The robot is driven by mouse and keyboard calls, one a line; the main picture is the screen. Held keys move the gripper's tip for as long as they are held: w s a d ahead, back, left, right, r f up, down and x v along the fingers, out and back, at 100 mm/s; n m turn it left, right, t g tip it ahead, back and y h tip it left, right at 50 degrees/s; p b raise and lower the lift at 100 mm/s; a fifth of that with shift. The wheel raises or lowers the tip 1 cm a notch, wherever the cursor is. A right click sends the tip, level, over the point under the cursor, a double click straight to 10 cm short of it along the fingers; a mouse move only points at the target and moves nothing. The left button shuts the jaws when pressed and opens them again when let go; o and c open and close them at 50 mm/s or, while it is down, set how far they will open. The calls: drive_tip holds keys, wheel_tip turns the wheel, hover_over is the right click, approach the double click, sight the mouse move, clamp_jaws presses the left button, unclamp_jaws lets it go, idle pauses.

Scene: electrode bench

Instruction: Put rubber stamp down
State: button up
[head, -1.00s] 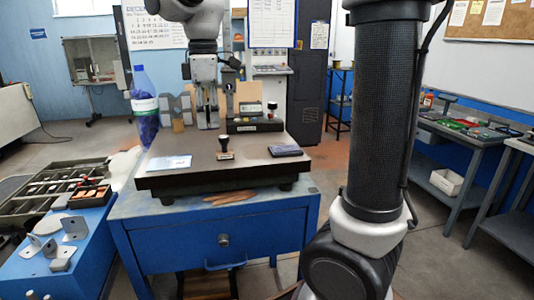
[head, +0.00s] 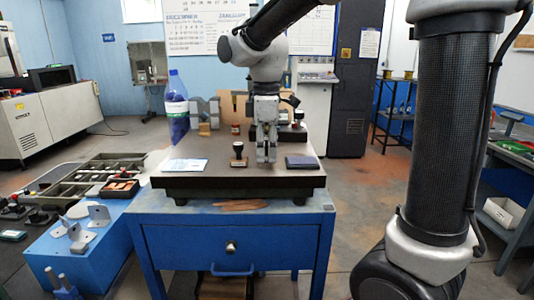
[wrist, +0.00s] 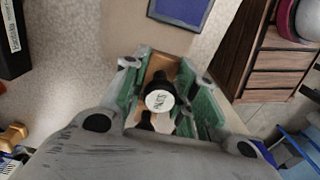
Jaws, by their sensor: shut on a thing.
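In the wrist view the rubber stamp (wrist: 159,100), with a black knob, a white label on top and a light wooden part, sits between the green-padded fingers of my gripper (wrist: 165,108). In the head view my gripper (head: 266,161) points down, low over the dark plate (head: 215,180). The held stamp is not clear there, and I cannot tell whether it touches the plate. A similar black-and-wood stamp (head: 238,154) stands upright just left of my gripper. A dark blue flat pad (head: 302,162) lies to the right.
A pale card (head: 185,165) lies on the plate's left part. A blue-filled bottle (head: 177,110) and grey metal brackets (head: 205,112) stand behind. The plate rests on a blue drawer bench (head: 235,235). The plate's front strip is bare.

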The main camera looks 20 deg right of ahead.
sight(266, 139)
drive_tip(key=shift+f, duration=0.5)
drive_tip(key=shift+f, duration=0.1)
drive_tip(key=o, duration=0.8)
wheel_tip(266, 139, up, 12)
drive_tip(key=shift+r, duration=0.1)
drive_tip(key=s+d+f+m+t, duration=0.1)
drive_tip(key=s+d+f+m, duration=0.2)
drive_tip(key=s+d+m, duration=0.1)
drive_tip(key=s+d+f+m+t, duration=0.2)
drive_tip(key=s+d+m, duration=0.3)
drive_tip(key=s, duration=0.3)
drive_tip(key=s+d+f+m+t, duration=0.1)
drive_tip(key=s+d+f+m, duration=0.4)
drive_tip(key=s, duration=0.2)
drive_tip(key=shift+d, duration=0.4)
